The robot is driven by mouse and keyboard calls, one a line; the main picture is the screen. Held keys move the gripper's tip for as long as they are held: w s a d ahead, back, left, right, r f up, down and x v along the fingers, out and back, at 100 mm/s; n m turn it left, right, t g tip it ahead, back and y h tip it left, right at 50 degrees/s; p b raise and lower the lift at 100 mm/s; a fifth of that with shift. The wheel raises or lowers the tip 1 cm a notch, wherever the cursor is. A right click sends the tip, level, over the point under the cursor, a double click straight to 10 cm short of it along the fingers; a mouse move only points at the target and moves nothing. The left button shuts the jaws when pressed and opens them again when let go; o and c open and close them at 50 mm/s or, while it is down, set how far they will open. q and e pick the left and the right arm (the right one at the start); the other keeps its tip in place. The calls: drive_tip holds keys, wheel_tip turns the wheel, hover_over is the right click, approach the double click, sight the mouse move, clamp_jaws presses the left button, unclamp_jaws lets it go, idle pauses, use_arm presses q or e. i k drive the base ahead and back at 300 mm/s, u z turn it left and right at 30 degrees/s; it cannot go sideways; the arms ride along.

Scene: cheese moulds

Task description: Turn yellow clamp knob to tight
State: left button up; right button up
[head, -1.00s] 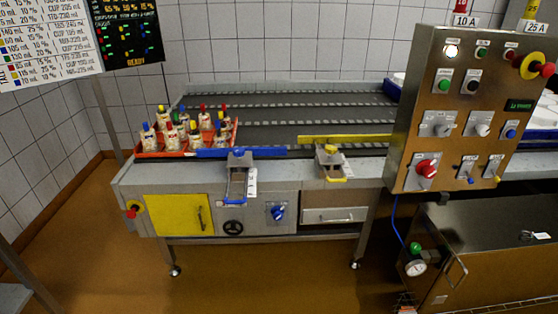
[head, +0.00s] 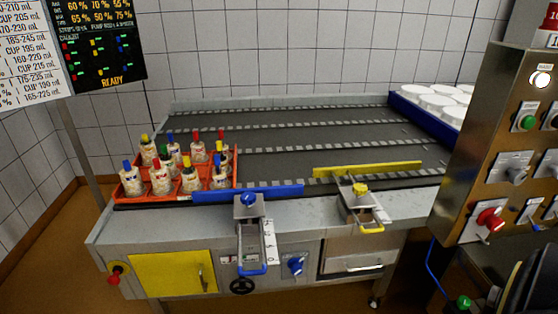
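The yellow clamp knob (head: 360,188) sits on top of a metal clamp bracket (head: 362,208) at the front edge of the conveyor table, right of centre. A yellow guide rail (head: 367,169) lies behind it and a yellow looped handle (head: 370,229) hangs in front. I cannot tell from here whether the knob is tight or loose. Neither gripper shows. A dark shape at the lower right corner may be part of my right arm; no fingertips are visible.
A similar clamp with a blue knob (head: 248,199) and blue rail (head: 290,190) stands left. A red crate (head: 150,202) holds several bottles. A steel control panel (head: 490,140) stands close on the right. A blue tray (head: 420,120) holds white tubs. The belt middle is clear.

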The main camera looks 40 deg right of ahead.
sight(360, 189)
drive_tip(key=z, duration=0.3)
drive_tip(key=i, duration=1.25)
drive_tip(key=z, duration=0.9)
